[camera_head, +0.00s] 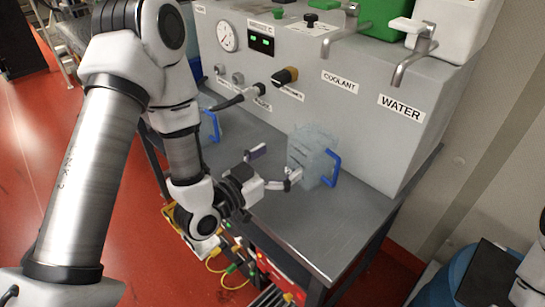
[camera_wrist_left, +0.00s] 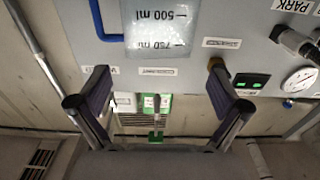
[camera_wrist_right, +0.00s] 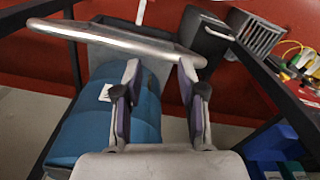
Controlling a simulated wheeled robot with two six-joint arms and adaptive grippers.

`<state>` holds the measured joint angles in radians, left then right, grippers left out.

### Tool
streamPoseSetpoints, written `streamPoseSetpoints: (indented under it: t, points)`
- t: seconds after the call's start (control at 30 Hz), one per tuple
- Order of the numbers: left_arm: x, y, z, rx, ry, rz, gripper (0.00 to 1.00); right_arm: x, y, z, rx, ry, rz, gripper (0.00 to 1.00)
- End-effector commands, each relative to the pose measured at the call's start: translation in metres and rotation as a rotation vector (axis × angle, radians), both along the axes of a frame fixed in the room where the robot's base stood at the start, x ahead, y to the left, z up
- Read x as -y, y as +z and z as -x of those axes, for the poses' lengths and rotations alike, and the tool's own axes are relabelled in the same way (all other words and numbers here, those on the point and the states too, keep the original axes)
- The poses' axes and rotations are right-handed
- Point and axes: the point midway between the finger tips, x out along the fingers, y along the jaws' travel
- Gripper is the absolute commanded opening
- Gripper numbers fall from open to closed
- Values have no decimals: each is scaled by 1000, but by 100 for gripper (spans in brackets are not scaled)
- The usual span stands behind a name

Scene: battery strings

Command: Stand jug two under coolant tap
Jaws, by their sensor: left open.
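A clear jug (camera_head: 305,150) with a blue handle on its right stands upright on the steel bench, below the COOLANT label. Its number is not readable. My left gripper (camera_head: 276,168) is open just left of it; one finger overlaps the jug's near side in the picture, and contact cannot be told. In the left wrist view the jug (camera_wrist_left: 160,28) shows inverted, with 500 and 750 ml marks, beyond the open fingers. A second blue-handled jug (camera_head: 212,124) is partly hidden behind my left arm. The coolant tap (camera_head: 343,24) is above the nearer jug. My right gripper (camera_wrist_right: 160,78) is open and empty.
The water tap (camera_head: 414,50) is right of the coolant tap on the grey machine (camera_head: 300,65). A black lever nozzle (camera_head: 240,97) juts out left of the jug. The bench (camera_head: 315,225) is clear in front.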

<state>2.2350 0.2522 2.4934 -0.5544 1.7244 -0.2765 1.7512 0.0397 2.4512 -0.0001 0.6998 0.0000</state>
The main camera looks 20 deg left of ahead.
Motion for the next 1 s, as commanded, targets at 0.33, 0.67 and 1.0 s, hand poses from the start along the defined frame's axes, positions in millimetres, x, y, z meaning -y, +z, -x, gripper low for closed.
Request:
streamPoseSetpoints:
  t: [0.33, 0.67, 1.0]
  points:
    - [-7, 5, 19, -3, 6, 1, 100, 0, 53, 0, 0, 0, 0, 40]
    - [-7, 3, 20, 0, 6, 1, 100, 0, 51, 0, 0, 0, 0, 40]
    - [-7, 3, 19, 0, 6, 1, 100, 0, 51, 0, 0, 0, 0, 40]
